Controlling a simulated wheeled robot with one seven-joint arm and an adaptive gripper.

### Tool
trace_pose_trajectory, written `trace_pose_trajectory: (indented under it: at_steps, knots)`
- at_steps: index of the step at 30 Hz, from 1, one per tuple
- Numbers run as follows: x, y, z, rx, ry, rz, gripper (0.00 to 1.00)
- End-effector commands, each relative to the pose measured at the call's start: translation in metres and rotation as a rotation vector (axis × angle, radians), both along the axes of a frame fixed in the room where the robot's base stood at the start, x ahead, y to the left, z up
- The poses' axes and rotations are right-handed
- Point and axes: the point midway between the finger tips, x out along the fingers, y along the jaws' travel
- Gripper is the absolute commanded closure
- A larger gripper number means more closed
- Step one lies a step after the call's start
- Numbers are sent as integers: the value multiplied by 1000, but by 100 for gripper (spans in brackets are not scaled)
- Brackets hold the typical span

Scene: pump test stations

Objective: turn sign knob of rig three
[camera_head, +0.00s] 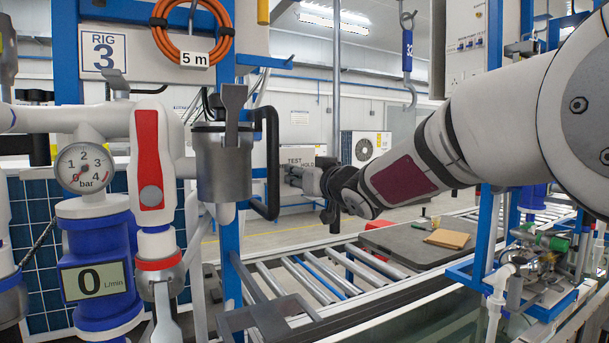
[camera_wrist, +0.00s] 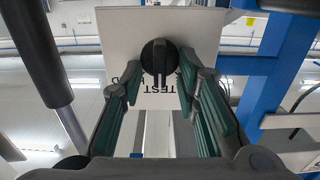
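The black round sign knob (camera_wrist: 160,57) sits on a white sign panel (camera_wrist: 118,30) in the wrist view, with its raised grip bar upright in the picture. Lettering beside it is upside down and partly covered by the knob and my fingers. In the head view the sign (camera_head: 297,156) reads TEST and HOLD; my gripper (camera_head: 300,178) is in front of its lower part, and I cannot make out the knob clearly there. In the wrist view my gripper (camera_wrist: 161,72) is open, its two fingers on either side of the knob, with visible gaps; contact is not seen.
A RIG 3 plate (camera_head: 103,52), pressure gauge (camera_head: 85,168), red valve handle (camera_head: 149,160) and flow meter reading 0 (camera_head: 94,279) stand left. A blue post (camera_wrist: 270,70) is right of the sign in the wrist view. A roller conveyor (camera_head: 310,278) runs below.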

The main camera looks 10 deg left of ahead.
Motion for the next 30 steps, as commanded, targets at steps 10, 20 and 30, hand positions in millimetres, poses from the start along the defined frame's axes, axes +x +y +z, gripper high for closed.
trace_pose_trajectory:
  at_steps: [10,20,30]
  knots:
    - [1,0,0,0,0,0,94]
    - [0,0,0,-6,-4,0,100]
    - [0,1,-2,-120,-83,0,100]
